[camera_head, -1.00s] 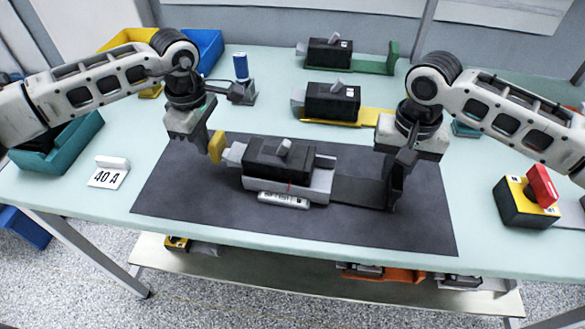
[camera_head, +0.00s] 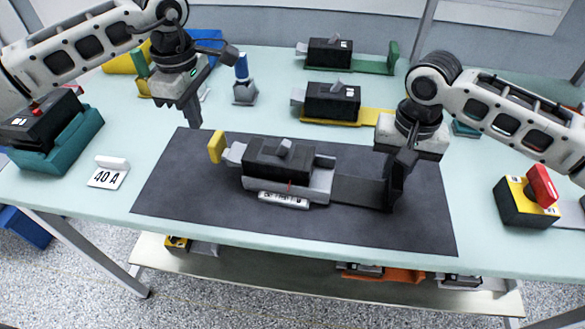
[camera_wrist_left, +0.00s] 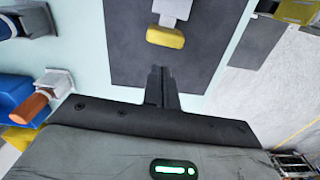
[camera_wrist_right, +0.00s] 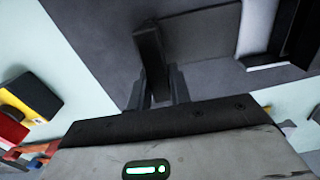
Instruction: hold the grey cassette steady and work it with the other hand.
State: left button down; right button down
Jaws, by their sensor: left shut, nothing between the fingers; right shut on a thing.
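The grey cassette (camera_head: 321,180) lies on the dark mat (camera_head: 190,190) with a black breaker (camera_head: 270,160) in it. A yellow grip (camera_head: 216,147) sticks out at its left end; the left wrist view shows this grip (camera_wrist_left: 165,37) just beyond my fingertips. A dark plate runs from its right end to an upright dark handle (camera_head: 399,180). My right gripper (camera_wrist_right: 153,85) is shut on that handle, which stands between its fingers in the right wrist view (camera_wrist_right: 150,48). My left gripper (camera_head: 194,122) is shut and empty, above and behind the yellow grip, apart from it.
Two more black breakers on a yellow base (camera_head: 345,116) and a green base (camera_head: 370,66) stand at the back. A red-and-yellow switch box (camera_head: 525,200) is at right. A "40 A" card (camera_head: 108,176) and a teal bin (camera_head: 75,140) are at left. The front of the mat is clear.

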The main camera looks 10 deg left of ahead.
jog(key=c, duration=1.2)
grip_release()
